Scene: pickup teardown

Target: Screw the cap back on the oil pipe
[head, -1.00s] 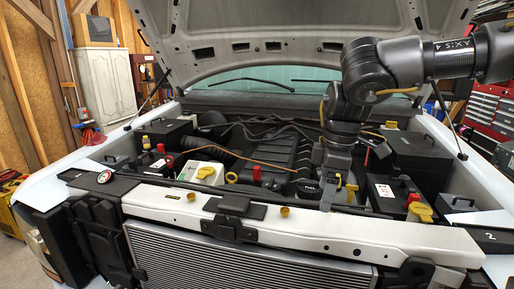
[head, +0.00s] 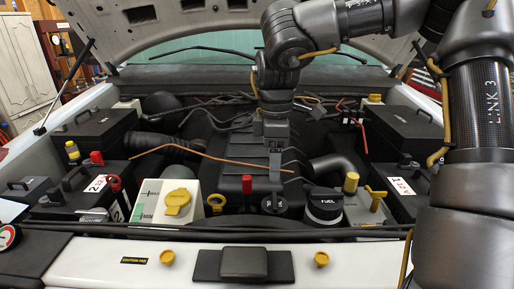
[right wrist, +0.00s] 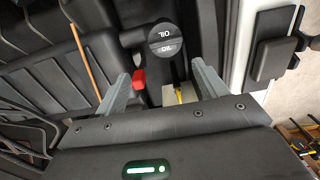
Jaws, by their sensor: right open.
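The black round oil cap (head: 274,204) sits at the front of the engine, left of the fuel cap. In the right wrist view the oil cap (right wrist: 165,39) shows its white lettering. It appears on top of a dark pipe; I cannot tell if it is screwed tight. My right gripper (head: 275,172) hangs just above and behind the cap in the head view. In the right wrist view its two grey fingers (right wrist: 160,72) are spread apart with nothing between them, and the cap is beyond their tips. My left gripper is not in view.
A white reservoir with a yellow cap (head: 177,202) is further left. A copper rod (head: 205,157) crosses the engine. The white front crossbar (head: 110,262) lies nearest.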

